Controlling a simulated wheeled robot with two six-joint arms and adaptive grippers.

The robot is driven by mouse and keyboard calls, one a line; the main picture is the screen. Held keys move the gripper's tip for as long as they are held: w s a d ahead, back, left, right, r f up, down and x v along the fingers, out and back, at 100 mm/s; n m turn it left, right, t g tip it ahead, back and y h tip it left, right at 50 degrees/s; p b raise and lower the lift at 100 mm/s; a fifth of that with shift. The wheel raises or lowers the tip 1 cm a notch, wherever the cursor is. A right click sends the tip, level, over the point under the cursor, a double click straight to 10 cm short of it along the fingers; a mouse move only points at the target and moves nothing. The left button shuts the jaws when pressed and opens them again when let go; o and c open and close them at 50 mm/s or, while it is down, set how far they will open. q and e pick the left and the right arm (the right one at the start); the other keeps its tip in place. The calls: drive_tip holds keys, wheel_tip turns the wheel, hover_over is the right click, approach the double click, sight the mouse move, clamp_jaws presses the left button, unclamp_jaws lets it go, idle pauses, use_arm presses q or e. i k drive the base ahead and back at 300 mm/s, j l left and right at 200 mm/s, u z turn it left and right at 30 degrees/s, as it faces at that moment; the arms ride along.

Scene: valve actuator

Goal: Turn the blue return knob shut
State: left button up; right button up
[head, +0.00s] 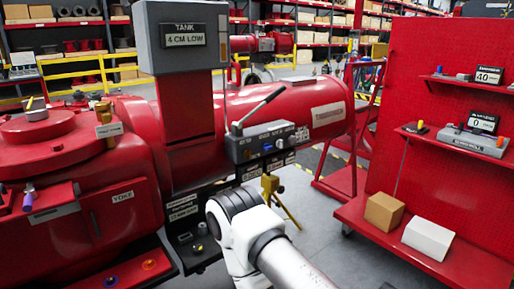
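A grey control block (262,142) with a lever on top is mounted on the front of the red actuator. A small blue knob (267,147) sits on the block's front face, among other small fittings and white labels. The labels are too small to read, so I cannot confirm that this is the return knob or how far it is turned. My white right arm comes in from the bottom, below the block and apart from the knob. Its gripper does not show. My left gripper is out of view.
The red actuator body (290,108) fills the left and middle. A grey tank display (187,40) reads "4 CM LOW". A yellow stand (271,186) is below the block. A red pegboard cart (440,170) with boxes stands at right. Grey floor between them is open.

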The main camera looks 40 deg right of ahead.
sight(267, 147)
drive_tip(key=z, duration=1.3)
drive_tip(key=i+l+u, duration=0.1)
drive_tip(key=l, duration=0.25)
drive_tip(key=i+l+u, duration=0.1)
drive_tip(key=i+l, duration=0.2)
drive_tip(key=i+l+u, duration=0.1)
drive_tip(key=l, duration=0.35)
drive_tip(key=i+l, duration=0.3)
drive_tip(key=i+l+u, duration=0.15)
drive_tip(key=l, duration=0.35)
